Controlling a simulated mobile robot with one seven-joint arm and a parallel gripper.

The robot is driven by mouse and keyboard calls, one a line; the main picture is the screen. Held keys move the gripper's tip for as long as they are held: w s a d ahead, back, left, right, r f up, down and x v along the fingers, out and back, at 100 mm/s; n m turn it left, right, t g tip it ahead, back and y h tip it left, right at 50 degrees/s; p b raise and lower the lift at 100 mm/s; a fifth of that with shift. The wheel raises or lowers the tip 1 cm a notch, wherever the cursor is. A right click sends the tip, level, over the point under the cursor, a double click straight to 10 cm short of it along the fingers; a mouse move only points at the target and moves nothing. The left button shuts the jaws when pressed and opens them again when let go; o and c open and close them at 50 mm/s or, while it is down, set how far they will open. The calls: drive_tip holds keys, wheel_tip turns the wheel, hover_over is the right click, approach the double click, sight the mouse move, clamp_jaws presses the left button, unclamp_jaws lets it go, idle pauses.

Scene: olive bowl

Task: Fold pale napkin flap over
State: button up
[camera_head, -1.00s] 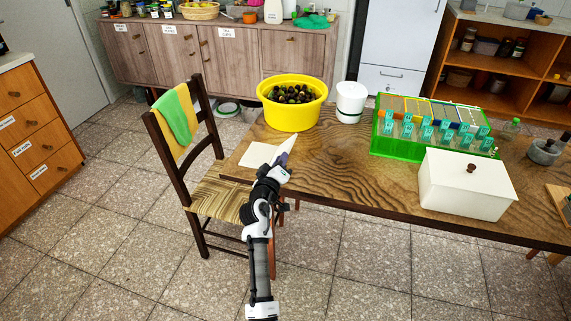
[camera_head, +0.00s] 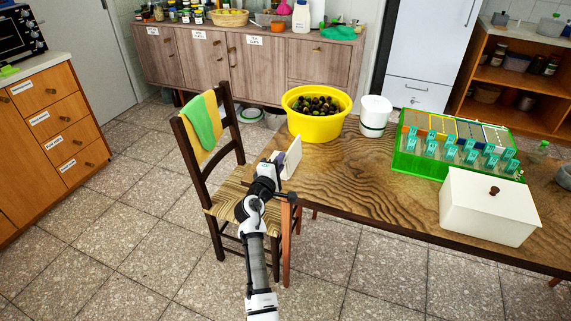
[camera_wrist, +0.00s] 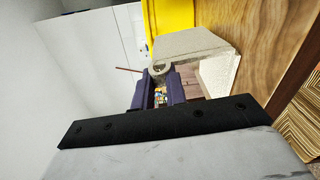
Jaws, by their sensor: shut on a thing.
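The pale napkin (camera_head: 292,158) is at the left end of the wooden table. Its flap stands up steeply in the head view. In the wrist view the raised flap (camera_wrist: 192,46) shows as a pale sheet, with another pale part (camera_wrist: 220,72) below it near the wood. My gripper (camera_head: 279,160) is at the napkin's left side, over the table's left edge. In the wrist view its dark purple fingers (camera_wrist: 158,74) are shut on the flap's curled edge. My gripper and the raised flap hide part of the napkin in the head view.
A yellow bowl of olives (camera_head: 317,114) stands close behind the napkin, with a white canister (camera_head: 375,116) to its right. A green rack (camera_head: 455,146) and a white lidded box (camera_head: 488,207) stand farther right. A chair (camera_head: 215,150) stands left of the table. The wood right of the napkin is clear.

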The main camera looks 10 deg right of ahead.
drive_tip(key=shift+w+a+f, duration=0.1)
drive_tip(key=shift+w+a, duration=0.1)
drive_tip(key=shift+a, duration=0.15)
drive_tip(key=shift+a+f, duration=0.1)
drive_tip(key=shift+f, duration=0.05)
idle(0.4)
drive_tip(key=o, duration=0.7)
drive_tip(key=shift+w, duration=0.1)
drive_tip(key=shift+o, duration=0.2)
drive_tip(key=b+v, duration=0.3)
drive_tip(key=v, duration=1.1)
